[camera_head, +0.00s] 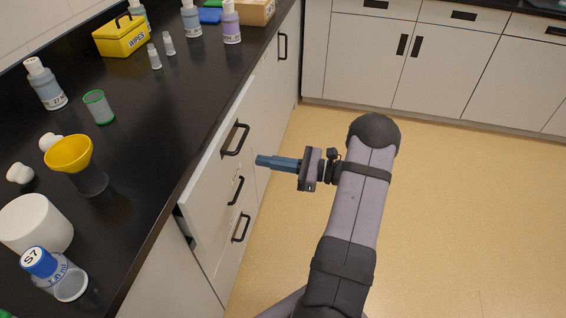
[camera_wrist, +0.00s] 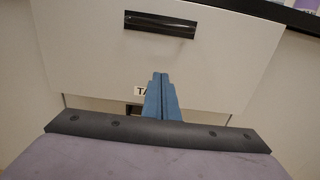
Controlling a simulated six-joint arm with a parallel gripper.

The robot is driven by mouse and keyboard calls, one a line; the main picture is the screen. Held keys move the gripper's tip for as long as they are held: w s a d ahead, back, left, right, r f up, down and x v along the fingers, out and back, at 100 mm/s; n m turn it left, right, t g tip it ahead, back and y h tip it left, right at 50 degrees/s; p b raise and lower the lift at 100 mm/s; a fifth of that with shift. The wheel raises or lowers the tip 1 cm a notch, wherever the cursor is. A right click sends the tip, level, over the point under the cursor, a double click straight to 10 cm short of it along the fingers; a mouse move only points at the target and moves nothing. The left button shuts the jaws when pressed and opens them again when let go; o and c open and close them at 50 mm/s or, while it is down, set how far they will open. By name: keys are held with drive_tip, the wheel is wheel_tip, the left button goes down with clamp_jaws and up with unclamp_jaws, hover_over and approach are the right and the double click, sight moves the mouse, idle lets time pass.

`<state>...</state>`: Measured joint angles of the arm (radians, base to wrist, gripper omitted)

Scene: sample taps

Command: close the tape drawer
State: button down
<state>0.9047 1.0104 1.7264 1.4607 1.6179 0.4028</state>
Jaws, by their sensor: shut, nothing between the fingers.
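The tape drawer is the top drawer front (camera_head: 213,175) of the cabinet under the black counter. It stands out a little from the cabinet, with a dark gap at its near side. Its black handle (camera_head: 236,140) is on the front; the handle also shows in the wrist view (camera_wrist: 160,25). In the wrist view, a white label (camera_wrist: 140,91) starting "TA" is partly hidden by my fingers. My gripper (camera_head: 258,160) is shut and empty, its blue fingers pointing at the drawer front. I cannot tell whether the tips touch it.
Lower drawers with black handles (camera_head: 241,227) sit below. The floor (camera_head: 450,200) to the right is clear.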

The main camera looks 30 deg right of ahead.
drive_tip(key=x, duration=0.6)
drive_tip(key=shift+w, duration=0.1)
drive_tip(key=x, duration=0.4)
drive_tip(key=shift+a, duration=0.2)
drive_tip(key=shift+w+r, duration=0.1)
drive_tip(key=v, duration=1.4)
drive_tip(key=shift+d, duration=0.2)
